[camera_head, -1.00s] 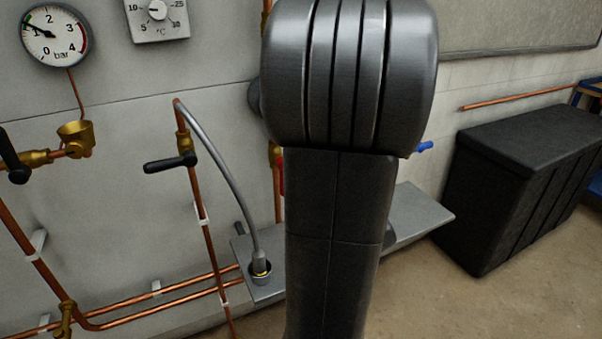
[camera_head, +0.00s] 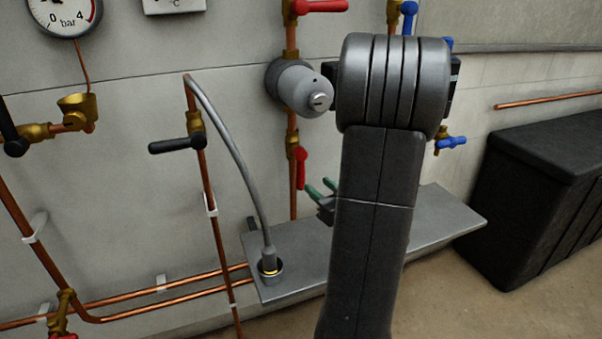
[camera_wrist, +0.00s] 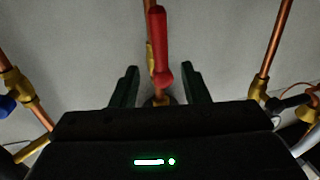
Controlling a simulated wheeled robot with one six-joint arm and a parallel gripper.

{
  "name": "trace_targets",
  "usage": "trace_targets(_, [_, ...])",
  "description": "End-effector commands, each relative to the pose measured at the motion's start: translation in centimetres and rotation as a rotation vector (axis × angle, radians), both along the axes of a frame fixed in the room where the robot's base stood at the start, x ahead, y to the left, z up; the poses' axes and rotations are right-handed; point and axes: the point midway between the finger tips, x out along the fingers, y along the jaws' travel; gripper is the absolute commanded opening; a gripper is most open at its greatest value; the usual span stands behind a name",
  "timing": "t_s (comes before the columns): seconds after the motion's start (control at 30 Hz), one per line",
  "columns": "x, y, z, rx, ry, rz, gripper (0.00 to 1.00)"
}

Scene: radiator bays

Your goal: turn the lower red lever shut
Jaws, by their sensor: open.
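The lower red lever (camera_head: 301,168) hangs downward along a vertical copper pipe, below a grey cylinder. In the wrist view the red lever (camera_wrist: 160,48) lies between and beyond the two dark green fingers, its rounded end near the tips. My gripper (camera_head: 321,188) is open, its green fingertips close to the right of the lever's lower end in the head view. It also shows in the wrist view (camera_wrist: 159,72), with a gap on each side of the lever. I cannot tell whether a finger touches it. My arm hides part of the gripper in the head view.
An upper red lever (camera_head: 322,6) points right above the grey cylinder (camera_head: 302,88). A metal shelf (camera_head: 440,222) runs below, with a grey hose (camera_head: 240,165) ending on it. A black lever (camera_head: 178,146) is left, a blue one (camera_head: 452,142) right. A black box (camera_head: 545,170) stands right.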

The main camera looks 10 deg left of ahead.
Motion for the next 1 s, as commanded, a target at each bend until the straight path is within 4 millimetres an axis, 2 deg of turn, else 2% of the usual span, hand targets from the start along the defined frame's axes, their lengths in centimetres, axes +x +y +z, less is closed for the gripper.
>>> trace_targets(0.3, [3.9, 4.2, -0.1, 0.001, -0.002, 0.004, 0.41])
trace_targets(0.5, [5.9, 6.1, -0.1, 0.0, 0.0, 0.001, 0.41])
trace_targets(0.93, [6.7, 6.8, 0.0, 0.0, 0.001, -0.001, 0.41])
trace_targets(0.97, [6.7, 6.8, 0.0, 0.0, 0.001, -0.001, 0.4])
trace_targets(1.0, [6.7, 6.8, 0.0, 0.0, 0.001, -0.001, 0.32])
